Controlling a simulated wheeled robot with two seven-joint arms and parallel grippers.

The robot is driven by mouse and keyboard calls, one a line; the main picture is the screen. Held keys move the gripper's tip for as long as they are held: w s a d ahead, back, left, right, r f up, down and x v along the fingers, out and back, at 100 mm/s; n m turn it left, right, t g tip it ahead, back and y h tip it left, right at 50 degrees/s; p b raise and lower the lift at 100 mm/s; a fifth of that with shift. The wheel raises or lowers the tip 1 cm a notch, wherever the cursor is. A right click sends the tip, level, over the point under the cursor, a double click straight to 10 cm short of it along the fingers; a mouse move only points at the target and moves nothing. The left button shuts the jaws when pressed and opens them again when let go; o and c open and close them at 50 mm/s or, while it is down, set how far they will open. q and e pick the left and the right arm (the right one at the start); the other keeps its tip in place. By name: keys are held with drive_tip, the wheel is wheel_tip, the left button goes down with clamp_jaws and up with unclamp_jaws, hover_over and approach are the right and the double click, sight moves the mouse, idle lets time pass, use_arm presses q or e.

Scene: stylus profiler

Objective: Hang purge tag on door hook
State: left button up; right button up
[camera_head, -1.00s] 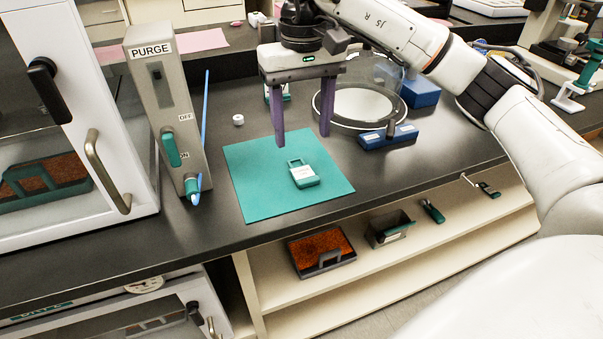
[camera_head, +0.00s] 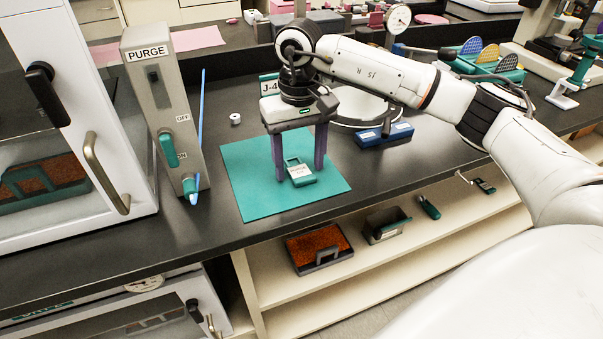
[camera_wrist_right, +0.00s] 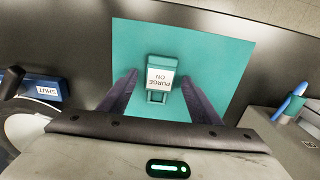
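The purge tag (camera_head: 301,174), a small teal tag with a white label and a loop handle, lies on the teal mat (camera_head: 325,191). In the right wrist view the tag (camera_wrist_right: 159,77) reads "PURGE ON", with its loop toward my gripper. My right gripper (camera_head: 299,172) is open and points down over the mat, its purple fingers on either side of the tag. The fingers are apart from the tag in the wrist view (camera_wrist_right: 160,84). A black door hook or latch (camera_head: 47,92) is on the white cabinet door at left. My left gripper is not in view.
The grey PURGE panel (camera_head: 152,75) with a teal lever and a blue tube stands left of the mat. A blue block (camera_head: 384,136) and a round glass-like dish lie right. A lower shelf (camera_head: 390,255) holds a tray and small items.

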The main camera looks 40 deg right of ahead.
sight(300, 171)
drive_tip(key=c, duration=1)
drive_tip(key=shift+r, duration=0.15)
wheel_tip(300, 171, up, 10)
drive_tip(key=shift+f+b, duration=0.1)
drive_tip(key=shift+b, duration=0.2)
